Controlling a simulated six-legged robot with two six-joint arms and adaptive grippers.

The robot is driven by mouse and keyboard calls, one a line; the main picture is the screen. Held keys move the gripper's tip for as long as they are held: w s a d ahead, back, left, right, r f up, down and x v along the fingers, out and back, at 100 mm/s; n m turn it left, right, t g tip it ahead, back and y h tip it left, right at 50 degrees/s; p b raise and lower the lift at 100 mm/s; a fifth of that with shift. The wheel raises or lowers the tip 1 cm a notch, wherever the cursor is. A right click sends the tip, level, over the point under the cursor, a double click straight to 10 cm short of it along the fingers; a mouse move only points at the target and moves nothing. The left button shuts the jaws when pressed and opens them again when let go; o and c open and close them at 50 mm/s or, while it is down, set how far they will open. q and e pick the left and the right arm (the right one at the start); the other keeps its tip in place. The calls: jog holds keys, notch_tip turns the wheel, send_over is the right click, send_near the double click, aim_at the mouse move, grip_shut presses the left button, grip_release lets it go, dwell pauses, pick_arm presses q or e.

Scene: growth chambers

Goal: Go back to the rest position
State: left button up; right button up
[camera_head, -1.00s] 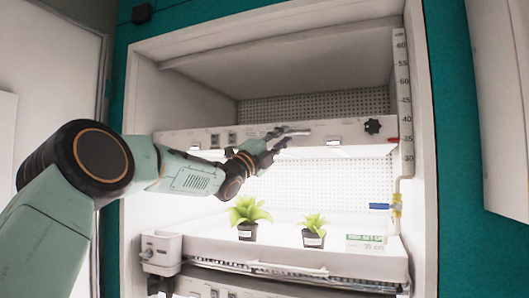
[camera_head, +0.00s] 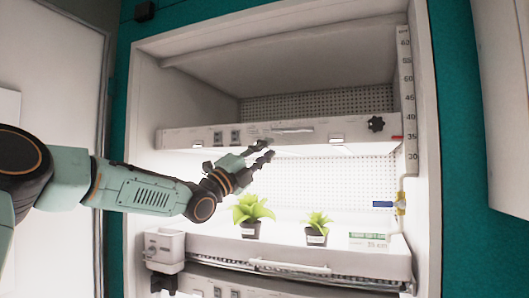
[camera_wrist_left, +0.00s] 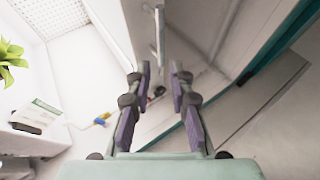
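My left gripper (camera_head: 262,153) is in front of the growth chamber, just below the front of its upper shelf panel (camera_head: 300,133). Its fingers are spread apart with nothing between them; the left wrist view also shows the open fingers (camera_wrist_left: 160,85) and an empty gap. My left arm comes in from the left, roughly level. My right gripper is in neither view.
Two potted plants (camera_head: 253,212) (camera_head: 316,225) stand on the lit lower tray (camera_head: 210,243), with a green and white label card (camera_head: 368,240) at right. A yellow valve with a blue handle (camera_head: 383,204) is on the right wall. A white box (camera_head: 164,248) hangs at the tray's left corner.

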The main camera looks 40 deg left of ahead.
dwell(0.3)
